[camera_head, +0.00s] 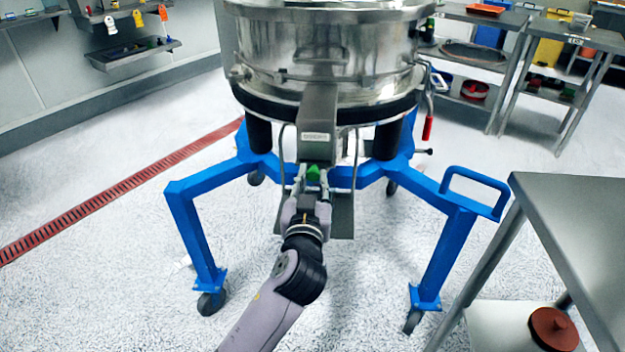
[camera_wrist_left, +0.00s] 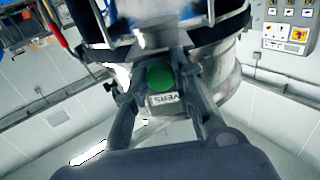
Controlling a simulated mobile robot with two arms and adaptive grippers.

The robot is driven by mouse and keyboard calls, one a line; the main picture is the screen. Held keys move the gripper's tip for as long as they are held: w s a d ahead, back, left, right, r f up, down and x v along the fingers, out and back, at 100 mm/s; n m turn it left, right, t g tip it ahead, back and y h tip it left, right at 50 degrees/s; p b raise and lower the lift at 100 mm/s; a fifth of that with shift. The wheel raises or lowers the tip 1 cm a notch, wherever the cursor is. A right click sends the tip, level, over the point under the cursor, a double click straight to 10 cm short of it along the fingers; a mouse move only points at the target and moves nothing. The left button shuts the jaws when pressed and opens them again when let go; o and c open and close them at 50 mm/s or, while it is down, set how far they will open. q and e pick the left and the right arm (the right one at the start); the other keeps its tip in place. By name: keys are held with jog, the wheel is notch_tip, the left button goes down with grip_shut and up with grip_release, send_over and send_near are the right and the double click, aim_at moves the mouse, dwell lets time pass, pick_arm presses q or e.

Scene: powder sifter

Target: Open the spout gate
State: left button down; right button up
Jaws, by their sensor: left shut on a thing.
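The powder sifter (camera_head: 350,60) is a large shiny steel drum on a blue wheeled frame (camera_head: 445,260). A grey steel spout (camera_head: 319,108) comes down its front, with a small label near its lower part. A green knob (camera_head: 313,173) sits at the spout's lower end, and I take it for the handle of the spout gate. My left gripper (camera_head: 311,178) is shut on the green knob from the front. In the left wrist view the green knob (camera_wrist_left: 160,77) is between the two fingers, with the label just by it. How far the gate stands open cannot be told. My right gripper is not in view.
A grey metal table (camera_head: 580,215) stands at the right front, with a brown-red lidded thing (camera_head: 553,328) on its lower shelf. A red-handled lever (camera_head: 428,127) hangs at the sifter's right side. A red floor drain (camera_head: 110,195) runs at left. The floor in front is clear.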

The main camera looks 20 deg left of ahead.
pick_arm(q)
jog(key=v, duration=0.4)
jog(key=shift+d, duration=0.1)
jog(key=shift+s, duration=0.45)
jog(key=c, duration=1.3)
grip_release()
jog(key=shift+c, duration=0.2)
